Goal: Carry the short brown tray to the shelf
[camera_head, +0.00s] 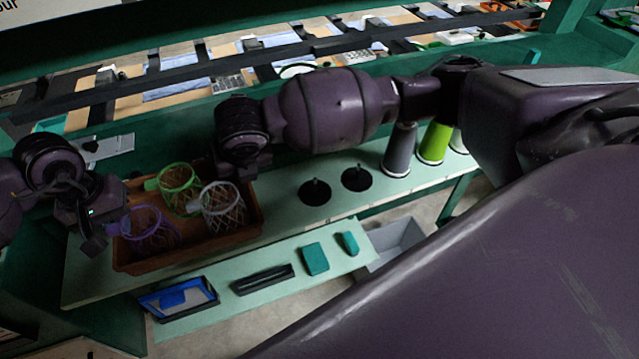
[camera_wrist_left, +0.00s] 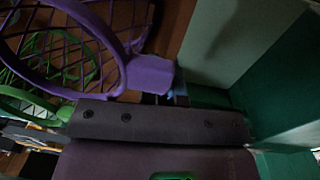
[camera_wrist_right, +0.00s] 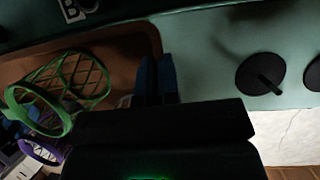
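The short brown tray (camera_head: 190,250) is at the left end of the pale green worktop in the head view. It holds a purple mesh basket (camera_head: 150,232), a green one (camera_head: 178,190) and a white one (camera_head: 222,208). My left gripper (camera_head: 108,232) is at the tray's left wall; its fingertips (camera_wrist_left: 165,97) are close together there, partly hidden by the purple basket's tab. My right gripper (camera_head: 240,175) is at the tray's far right side; in the right wrist view its fingers (camera_wrist_right: 157,78) sit either side of the tray's wall (camera_wrist_right: 152,38).
Two black discs with pegs (camera_head: 314,192) stand right of the tray. Grey (camera_head: 398,150) and lime cones (camera_head: 435,142) stand farther right. A lower green ledge (camera_head: 290,280) carries a blue tray, a black item and teal blocks. A grey bin (camera_head: 398,243) is below.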

